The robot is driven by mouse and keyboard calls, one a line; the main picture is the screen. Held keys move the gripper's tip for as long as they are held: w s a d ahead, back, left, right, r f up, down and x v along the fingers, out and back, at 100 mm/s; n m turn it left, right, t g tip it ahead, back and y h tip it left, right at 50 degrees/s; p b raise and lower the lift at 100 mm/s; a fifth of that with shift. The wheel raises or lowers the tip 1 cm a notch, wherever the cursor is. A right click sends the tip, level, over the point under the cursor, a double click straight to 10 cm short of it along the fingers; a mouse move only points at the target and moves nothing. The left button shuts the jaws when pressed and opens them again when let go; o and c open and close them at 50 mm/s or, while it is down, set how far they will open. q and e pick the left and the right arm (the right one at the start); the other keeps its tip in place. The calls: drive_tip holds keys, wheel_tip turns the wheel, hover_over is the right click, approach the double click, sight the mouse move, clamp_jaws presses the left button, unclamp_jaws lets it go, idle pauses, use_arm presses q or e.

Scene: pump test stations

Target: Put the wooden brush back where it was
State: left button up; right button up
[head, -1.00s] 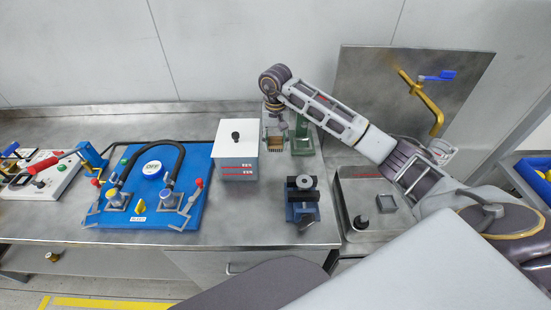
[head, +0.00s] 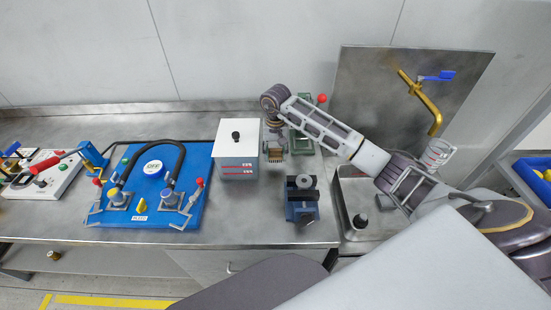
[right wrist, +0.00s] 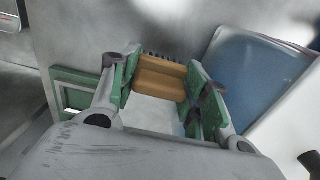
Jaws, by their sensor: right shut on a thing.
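The wooden brush (head: 275,154) is held in my right gripper (head: 273,137), between the white lidded box and the green press in the head view. In the right wrist view, the brush's tan wooden body (right wrist: 160,80) sits between the two green-padded fingers of the gripper (right wrist: 165,88), with dark bristles along its far edge. The fingers hide its ends. Whether the brush touches the bench cannot be told. My left gripper is not in view.
The white box (head: 238,150) stands close left of the brush. The green press (head: 301,143) with a red knob is close right. A dark blue vise (head: 302,200) stands in front. A blue pump board (head: 155,205) lies farther left.

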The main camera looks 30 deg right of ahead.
sight(275, 155)
drive_tip(key=shift+f, duration=1.55)
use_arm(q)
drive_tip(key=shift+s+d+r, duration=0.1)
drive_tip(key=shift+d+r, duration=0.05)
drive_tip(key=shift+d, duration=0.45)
use_arm(e)
drive_tip(key=shift+f, duration=0.15)
drive_tip(key=shift+f, duration=0.1)
drive_tip(key=o, duration=1)
drive_tip(key=shift+c, duration=0.2)
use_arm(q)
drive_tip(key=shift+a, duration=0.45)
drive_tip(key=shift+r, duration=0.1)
